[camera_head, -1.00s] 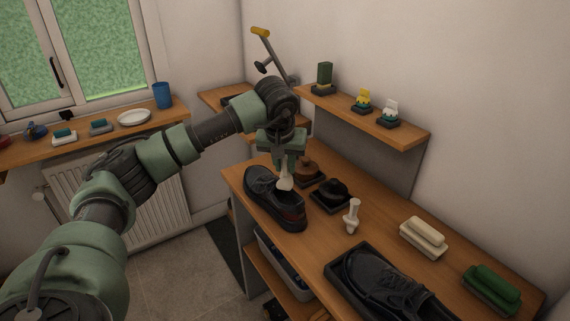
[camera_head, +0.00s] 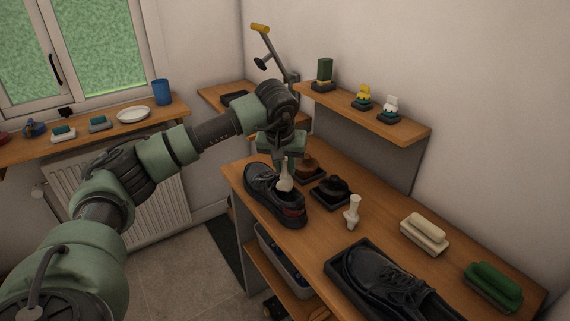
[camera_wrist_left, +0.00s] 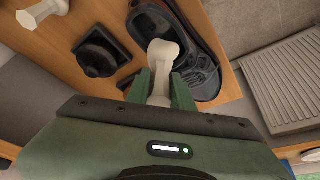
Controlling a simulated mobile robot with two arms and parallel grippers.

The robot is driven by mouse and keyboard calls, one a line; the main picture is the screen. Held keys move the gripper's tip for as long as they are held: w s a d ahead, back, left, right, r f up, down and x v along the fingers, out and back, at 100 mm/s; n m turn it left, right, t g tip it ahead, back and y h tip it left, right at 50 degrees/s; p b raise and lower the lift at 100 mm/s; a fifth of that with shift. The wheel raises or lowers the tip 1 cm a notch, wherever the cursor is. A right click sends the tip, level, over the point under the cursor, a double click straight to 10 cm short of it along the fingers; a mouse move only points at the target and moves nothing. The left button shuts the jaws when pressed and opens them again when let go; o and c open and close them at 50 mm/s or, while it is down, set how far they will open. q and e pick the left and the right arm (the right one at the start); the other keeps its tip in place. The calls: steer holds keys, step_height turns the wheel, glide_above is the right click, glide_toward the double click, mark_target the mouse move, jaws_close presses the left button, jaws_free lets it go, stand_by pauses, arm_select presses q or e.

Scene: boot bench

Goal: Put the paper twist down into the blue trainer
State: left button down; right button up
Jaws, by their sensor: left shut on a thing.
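My left gripper (camera_head: 283,162) is shut on a pale, off-white twist with a rounded, knobbed end (camera_head: 285,182), which I take as the paper twist. It also shows between the green fingers in the left wrist view (camera_wrist_left: 161,58). The held twist is over the opening of a dark shoe (camera_head: 262,193) with a reddish heel on the bench. The shoe looks near black, and I see no clearly blue trainer. In the left wrist view the shoe (camera_wrist_left: 205,75) lies behind the twist's knob. I cannot tell whether the twist touches it. My right gripper is not in view.
A second pale twist (camera_head: 352,214) stands on the bench (camera_head: 300,240). Two dark-based pieces, one brown (camera_head: 308,167) and one black (camera_head: 332,189), lie beside the shoe. Another black shoe (camera_head: 385,283) sits in a tray at the front. Cream (camera_head: 425,234) and green (camera_head: 493,285) brushes lie right.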

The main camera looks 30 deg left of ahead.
arm_select(q)
steer(key=shift+f+b, duration=1.3)
steer(key=shift+f, duration=1)
steer(key=c, duration=1.1)
jaws_free()
steer(key=shift+c, duration=0.2)
steer(key=shift+r, duration=0.1)
steer(key=shift+r+p, duration=3.45)
steer(key=shift+r, duration=1.05)
